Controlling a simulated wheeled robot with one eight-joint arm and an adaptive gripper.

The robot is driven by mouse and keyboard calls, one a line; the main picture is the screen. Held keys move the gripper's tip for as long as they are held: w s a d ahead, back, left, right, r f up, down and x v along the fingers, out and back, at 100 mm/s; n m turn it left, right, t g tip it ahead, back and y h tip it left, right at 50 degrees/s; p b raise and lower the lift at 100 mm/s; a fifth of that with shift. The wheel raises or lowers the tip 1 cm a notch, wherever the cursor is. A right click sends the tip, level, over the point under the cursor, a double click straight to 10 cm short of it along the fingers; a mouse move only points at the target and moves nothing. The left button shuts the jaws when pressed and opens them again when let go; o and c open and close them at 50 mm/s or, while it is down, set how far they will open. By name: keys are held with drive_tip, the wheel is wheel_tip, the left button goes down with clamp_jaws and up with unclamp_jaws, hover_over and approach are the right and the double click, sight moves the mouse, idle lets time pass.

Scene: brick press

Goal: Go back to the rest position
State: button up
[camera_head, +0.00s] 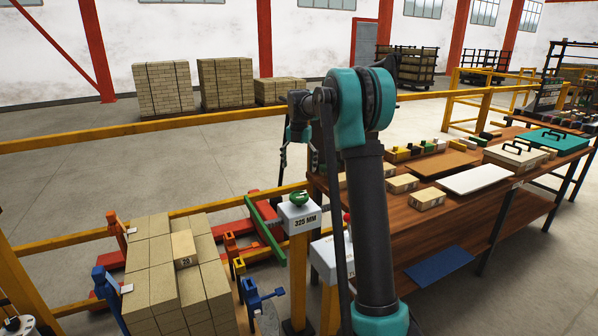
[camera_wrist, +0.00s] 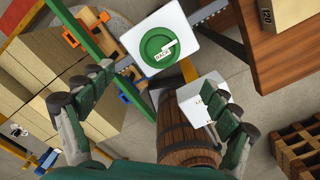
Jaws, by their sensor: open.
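My gripper (camera_wrist: 165,98) is open and empty, with its two green-padded fingers spread wide in the wrist view. A round green button (camera_wrist: 162,54) with a small label sits on a white square plate (camera_wrist: 136,38) beyond the fingertips. In the head view the green button (camera_head: 299,198) tops a white box marked 325 MM (camera_head: 300,217), below my gripper. The fingers look apart from the button.
A brown workbench (camera_head: 420,222) with bricks, a white board (camera_head: 474,180) and cases stands right. Stacked bricks (camera_head: 150,270) stand front left. Yellow rails (camera_head: 150,128) cross behind. A wooden barrel (camera_wrist: 185,130) and pallet (camera_wrist: 298,148) show in the wrist view.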

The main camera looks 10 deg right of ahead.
drive_tip(key=shift+s, duration=0.1)
drive_tip(key=s+d+f+m+t, duration=0.1)
drive_tip(key=s+f+m, duration=0.4)
drive_tip(key=s+m, duration=0.5)
drive_tip(key=s+d+f+m+t, duration=0.1)
drive_tip(key=s+f+m, duration=0.5)
drive_tip(key=s, duration=1.1)
drive_tip(key=s+d+f+m+t, duration=0.2)
drive_tip(key=s+f+m, duration=0.3)
drive_tip(key=s+m, duration=0.9)
drive_tip(key=shift+s+d+f+m, duration=0.15)
drive_tip(key=shift+f+m, duration=0.15)
drive_tip(key=shift+m, duration=0.1)
